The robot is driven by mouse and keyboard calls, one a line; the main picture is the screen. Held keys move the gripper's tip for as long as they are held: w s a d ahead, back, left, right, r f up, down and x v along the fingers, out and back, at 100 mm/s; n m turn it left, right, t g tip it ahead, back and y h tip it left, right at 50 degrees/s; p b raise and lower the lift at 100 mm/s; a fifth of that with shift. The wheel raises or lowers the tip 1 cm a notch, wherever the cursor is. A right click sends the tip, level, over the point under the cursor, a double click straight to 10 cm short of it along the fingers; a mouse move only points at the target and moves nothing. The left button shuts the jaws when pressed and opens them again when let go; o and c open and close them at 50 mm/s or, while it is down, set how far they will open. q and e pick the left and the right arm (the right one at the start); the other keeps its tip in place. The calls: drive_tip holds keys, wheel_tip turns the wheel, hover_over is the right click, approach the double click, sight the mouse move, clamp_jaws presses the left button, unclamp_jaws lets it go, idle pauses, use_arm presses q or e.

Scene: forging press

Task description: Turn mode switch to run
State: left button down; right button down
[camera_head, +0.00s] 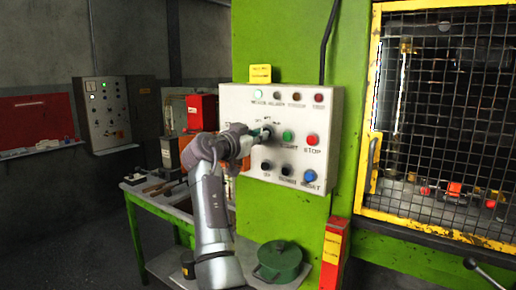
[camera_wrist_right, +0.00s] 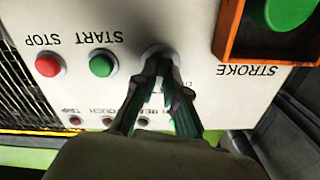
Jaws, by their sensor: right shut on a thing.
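The mode switch (camera_head: 267,133) is a dark rotary knob on the white control panel (camera_head: 236,100), left of the green START button (camera_head: 288,136). My right gripper (camera_head: 259,135) reaches it from the left, with its fingers closed around the knob. In the right wrist view the picture is upside down, and the fingers (camera_wrist_right: 163,84) meet over the switch's pale round base (camera_wrist_right: 157,51). The fingers hide the knob's pointer and most of its labels, so I cannot tell its setting. My left gripper is not in view.
The red STOP button (camera_head: 312,140) is right of START. Dark knobs and a blue button (camera_head: 310,176) sit below; indicator lamps line the top. A green STROKE button (camera_wrist_right: 288,10) shows in the wrist view. A yellow-framed mesh guard (camera_head: 440,110) stands at right, a green bench (camera_head: 155,205) below left.

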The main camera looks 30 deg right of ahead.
drive_tip(key=shift+m+b, duration=1.9)
drive_tip(key=shift+m, duration=0.9)
drive_tip(key=c, duration=1.2)
unclamp_jaws()
drive_tip(key=shift+d, duration=0.1)
drive_tip(key=v, duration=1.2)
drive_tip(key=shift+f, duration=0.1)
